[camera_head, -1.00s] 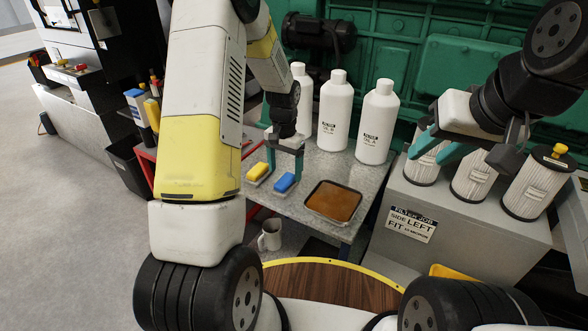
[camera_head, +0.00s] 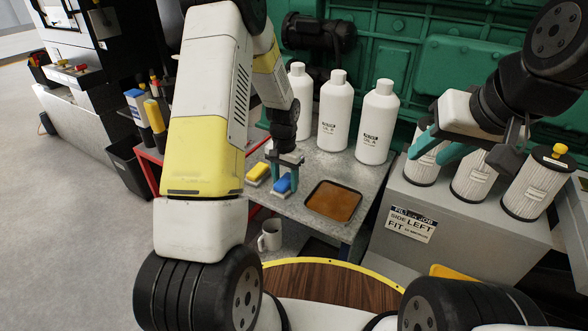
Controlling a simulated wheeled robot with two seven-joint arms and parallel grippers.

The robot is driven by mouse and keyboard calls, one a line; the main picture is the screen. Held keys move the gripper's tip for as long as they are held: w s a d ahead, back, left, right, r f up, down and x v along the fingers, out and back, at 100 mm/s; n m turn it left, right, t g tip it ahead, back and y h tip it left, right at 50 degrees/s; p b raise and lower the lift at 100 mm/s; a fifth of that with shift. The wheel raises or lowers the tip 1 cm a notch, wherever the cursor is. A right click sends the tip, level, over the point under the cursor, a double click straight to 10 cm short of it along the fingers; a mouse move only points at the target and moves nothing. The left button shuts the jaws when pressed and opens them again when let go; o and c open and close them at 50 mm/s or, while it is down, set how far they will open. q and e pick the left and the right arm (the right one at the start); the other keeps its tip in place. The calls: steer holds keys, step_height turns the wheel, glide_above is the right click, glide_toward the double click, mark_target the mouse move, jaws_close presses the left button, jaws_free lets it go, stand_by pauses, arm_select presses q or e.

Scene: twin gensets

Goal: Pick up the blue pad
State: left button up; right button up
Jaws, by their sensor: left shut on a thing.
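The blue pad (camera_head: 283,184) lies on the metal table (camera_head: 301,214), just right of a yellow pad (camera_head: 258,172). My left gripper (camera_head: 283,182) reaches down over the blue pad from above, its teal fingers on either side of it. It is shut on the blue pad, which is partly hidden by the fingers. The pad still looks to be at table level. My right gripper (camera_head: 451,151) hangs in front of the white filters at the right, its teal fingers spread apart with nothing visibly held.
An amber-filled tray (camera_head: 333,201) sits right of the blue pad. Several white bottles (camera_head: 335,112) stand behind. White pleated filters (camera_head: 537,184) stand on a grey box (camera_head: 465,222) at the right. A mug (camera_head: 270,235) stands below the table's front edge.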

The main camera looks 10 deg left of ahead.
mark_target(285, 180)
arm_select(q)
steer(key=shift+r, duration=0.8)
steer(key=shift+s+r, duration=0.2)
steer(key=shift+r, duration=0.9)
steer(key=s+d, duration=0.2)
steer(key=s, duration=0.5)
steer(key=s+d+r, duration=0.1)
steer(key=s+d, duration=0.1)
steer(key=s, duration=0.6)
steer(key=shift+d, duration=0.25)
steer(key=shift+r, duration=0.1)
